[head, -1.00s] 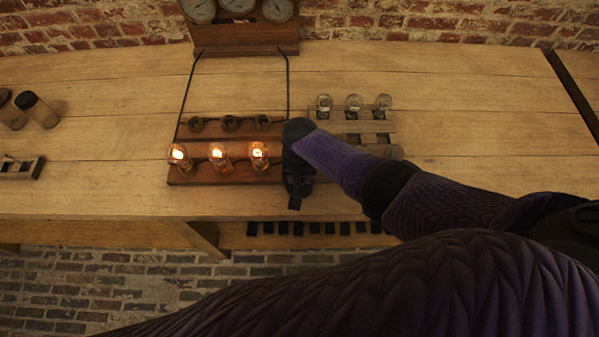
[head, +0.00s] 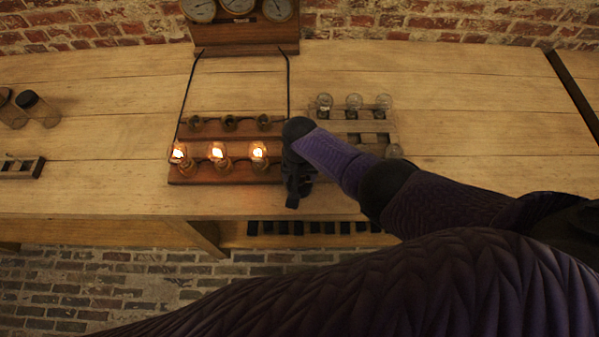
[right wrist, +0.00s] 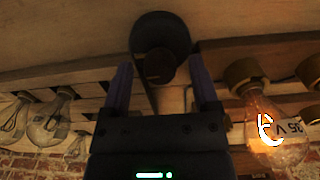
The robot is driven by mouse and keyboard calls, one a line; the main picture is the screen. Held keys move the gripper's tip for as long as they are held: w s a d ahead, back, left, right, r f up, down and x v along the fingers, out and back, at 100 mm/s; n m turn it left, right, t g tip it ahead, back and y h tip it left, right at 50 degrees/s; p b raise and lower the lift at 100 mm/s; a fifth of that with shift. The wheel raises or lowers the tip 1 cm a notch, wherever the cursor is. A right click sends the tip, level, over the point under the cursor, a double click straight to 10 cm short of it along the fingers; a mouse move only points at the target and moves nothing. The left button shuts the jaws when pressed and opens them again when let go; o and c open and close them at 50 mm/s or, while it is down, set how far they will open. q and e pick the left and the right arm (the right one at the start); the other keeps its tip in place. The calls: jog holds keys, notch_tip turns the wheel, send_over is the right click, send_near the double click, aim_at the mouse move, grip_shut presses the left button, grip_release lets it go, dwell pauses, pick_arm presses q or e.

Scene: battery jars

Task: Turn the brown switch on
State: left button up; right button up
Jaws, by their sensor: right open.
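A dark round switch knob (right wrist: 160,45) shows in the right wrist view, with a short light mark on its face. Its brown colour is hard to make out in this light. My right gripper (right wrist: 161,72) is open, with one finger on each side of the knob; I cannot tell whether they touch it. In the head view my right gripper (head: 298,190) is at the right end of the brown wooden lamp board (head: 228,176), and the knob is hidden there. My left gripper is not in view.
Lit bulbs (head: 218,152) stand along the lamp board close left of my right gripper. Unlit glass bulbs (head: 354,102) sit in a rack (head: 345,127) to the right. Dark-lidded jars (head: 38,109) are at far left. A gauge board (head: 246,40) is at the back.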

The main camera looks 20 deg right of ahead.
notch_tip(320, 180, up, 9)
jog(key=p, duration=0.6)
jog(key=shift+r, duration=0.1)
jog(key=shift+r+p, duration=0.3)
jog(key=shift+r, duration=0.05)
